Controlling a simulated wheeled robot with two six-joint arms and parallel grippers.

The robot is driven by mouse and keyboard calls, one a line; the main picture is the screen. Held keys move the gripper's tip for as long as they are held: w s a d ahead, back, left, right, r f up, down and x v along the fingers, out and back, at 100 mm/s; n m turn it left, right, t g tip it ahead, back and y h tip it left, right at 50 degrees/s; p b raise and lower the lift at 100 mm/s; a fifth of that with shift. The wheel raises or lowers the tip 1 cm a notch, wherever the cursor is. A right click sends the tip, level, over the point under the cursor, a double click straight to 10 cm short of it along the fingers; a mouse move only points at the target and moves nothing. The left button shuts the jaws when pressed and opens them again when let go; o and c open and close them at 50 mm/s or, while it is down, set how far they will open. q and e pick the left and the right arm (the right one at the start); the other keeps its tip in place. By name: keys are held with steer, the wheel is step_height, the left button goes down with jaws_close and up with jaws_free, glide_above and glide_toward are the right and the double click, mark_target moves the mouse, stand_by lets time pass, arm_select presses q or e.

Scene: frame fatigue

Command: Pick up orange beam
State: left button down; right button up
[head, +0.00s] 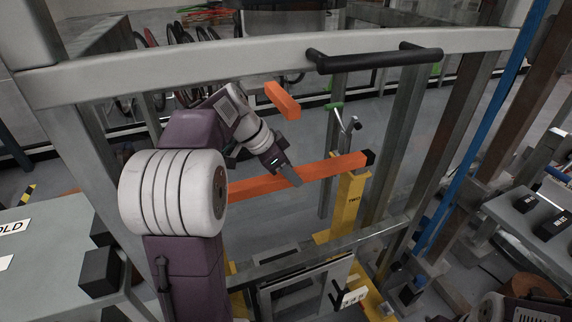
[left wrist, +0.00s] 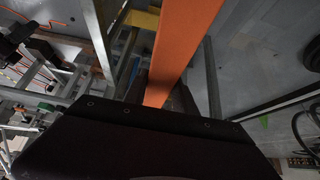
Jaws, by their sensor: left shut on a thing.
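The orange beam (head: 330,168) is a long square bar that runs behind my left arm and ends in a black cap at its right end. It lies near the top of a yellow stand (head: 348,205). My left gripper (head: 290,175) is shut on the beam, left of the stand. In the left wrist view the beam (left wrist: 183,45) runs up from my dark gripper body, and the fingers are mostly hidden. Whether the beam still touches the stand I cannot tell. My right gripper is not in view.
A grey metal frame with a black handle (head: 375,60) spans the view in front of me. A second, short orange piece (head: 283,100) shows behind its opening. A grey table (head: 50,250) is at the left, and a bench with black blocks (head: 535,215) at the right.

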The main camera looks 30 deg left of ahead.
arm_select(q)
steer(key=s+d+p, duration=0.2)
steer(key=s+d, duration=0.7)
steer(key=d, duration=0.1)
steer(key=shift+d+p, duration=0.4)
steer(key=shift+s+r, duration=0.1)
